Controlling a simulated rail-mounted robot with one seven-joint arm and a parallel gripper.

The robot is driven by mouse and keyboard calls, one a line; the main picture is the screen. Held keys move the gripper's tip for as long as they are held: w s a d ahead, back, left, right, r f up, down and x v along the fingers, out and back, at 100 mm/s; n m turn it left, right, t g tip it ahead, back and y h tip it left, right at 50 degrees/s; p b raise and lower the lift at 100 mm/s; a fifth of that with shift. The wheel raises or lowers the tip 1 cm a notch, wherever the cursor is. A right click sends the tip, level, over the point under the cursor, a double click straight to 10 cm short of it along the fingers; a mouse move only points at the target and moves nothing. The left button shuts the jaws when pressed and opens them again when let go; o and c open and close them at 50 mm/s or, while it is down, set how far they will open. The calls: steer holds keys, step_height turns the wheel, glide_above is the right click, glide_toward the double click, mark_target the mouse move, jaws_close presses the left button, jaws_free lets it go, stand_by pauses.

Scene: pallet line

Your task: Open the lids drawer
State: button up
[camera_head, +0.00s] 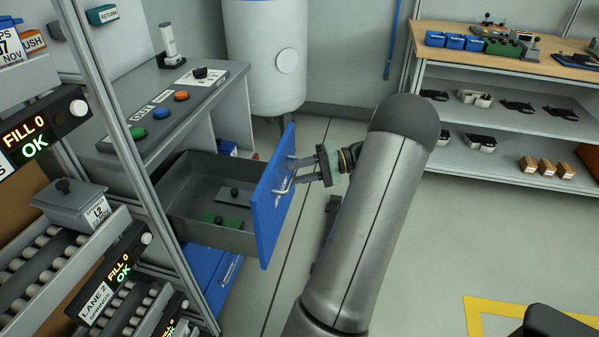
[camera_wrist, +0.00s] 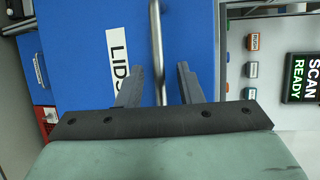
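The lids drawer (camera_head: 210,236) stands pulled out from under the grey bench. Its blue front (camera_head: 266,215) faces my arm, and its open top shows a green lid (camera_head: 222,221) and a grey lid (camera_head: 236,197) with dark knobs inside. In the wrist view the blue front (camera_wrist: 75,60) carries a white LIDS label (camera_wrist: 117,62) and a metal bar handle (camera_wrist: 157,40). My gripper (camera_head: 294,172) is at the handle. In the wrist view its fingers (camera_wrist: 158,78) stand apart, one each side of the bar, with gaps showing. The fingertips' exact depth at the bar is unclear.
Below is another blue drawer front (camera_head: 205,272). The bench top (camera_head: 190,90) holds coloured buttons. Roller lanes (camera_head: 60,255) stand at the left, a white tank (camera_head: 265,55) behind, and a shelved workbench (camera_head: 510,100) at the back right. The floor right of my arm is mostly clear.

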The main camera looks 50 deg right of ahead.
steer(key=p+v, duration=0.1)
steer(key=v, duration=1.6)
steer(key=shift+s, duration=0.2)
steer(key=shift+d+r, duration=0.1)
